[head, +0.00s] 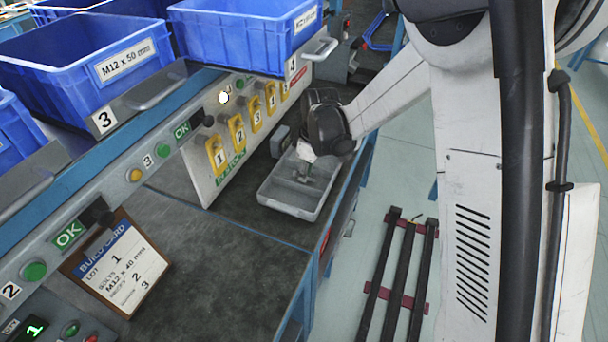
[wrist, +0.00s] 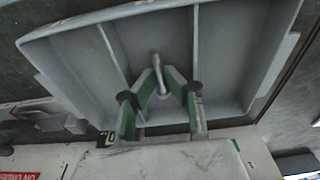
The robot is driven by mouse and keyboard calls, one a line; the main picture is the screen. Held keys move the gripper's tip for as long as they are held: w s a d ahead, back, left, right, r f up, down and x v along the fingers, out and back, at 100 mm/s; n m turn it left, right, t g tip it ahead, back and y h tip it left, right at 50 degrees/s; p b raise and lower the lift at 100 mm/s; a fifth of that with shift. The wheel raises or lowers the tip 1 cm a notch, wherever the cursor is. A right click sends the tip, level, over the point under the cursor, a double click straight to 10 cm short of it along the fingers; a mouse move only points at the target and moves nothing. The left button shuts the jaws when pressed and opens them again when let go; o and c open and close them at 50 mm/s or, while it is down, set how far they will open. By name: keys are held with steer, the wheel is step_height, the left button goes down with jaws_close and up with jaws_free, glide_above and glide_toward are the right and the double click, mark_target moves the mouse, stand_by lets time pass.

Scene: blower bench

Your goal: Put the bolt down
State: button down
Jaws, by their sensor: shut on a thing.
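My gripper (wrist: 160,97) is shut on a metal bolt (wrist: 157,68) in the wrist view. The bolt's shank stands out past the green-padded fingertips. The gripper is over a grey tray with dividers (wrist: 70,60), at its middle compartment. In the head view my gripper (head: 308,172) is over the same tray (head: 290,208) on the bench, and the bolt is too small to make out there. I cannot tell whether the bolt touches the tray floor.
Blue bins (head: 75,58) stand on the shelf behind. A panel with numbered yellow holders (head: 238,133) is left of the tray. A build card on a clipboard (head: 118,265) lies at the front left. The dark bench top (head: 215,255) between is clear.

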steer(key=shift+a+f, duration=0.15)
steer(key=shift+f, duration=0.05)
steer(key=shift+f, duration=0.1)
steer(key=shift+f, duration=0.15)
steer(key=c, duration=2.1)
jaws_free()
steer(key=shift+s+d+r+p, duration=0.1)
steer(key=shift+d+r+p, duration=0.1)
steer(key=shift+r, duration=1.1)
steer(key=shift+s+d+r+p, duration=0.1)
steer(key=shift+d+r+p, duration=0.05)
steer(key=shift+r, duration=1.2)
steer(key=shift+d+r+p, duration=0.15)
steer(key=shift+r+p, duration=0.05)
steer(key=shift+r, duration=1.1)
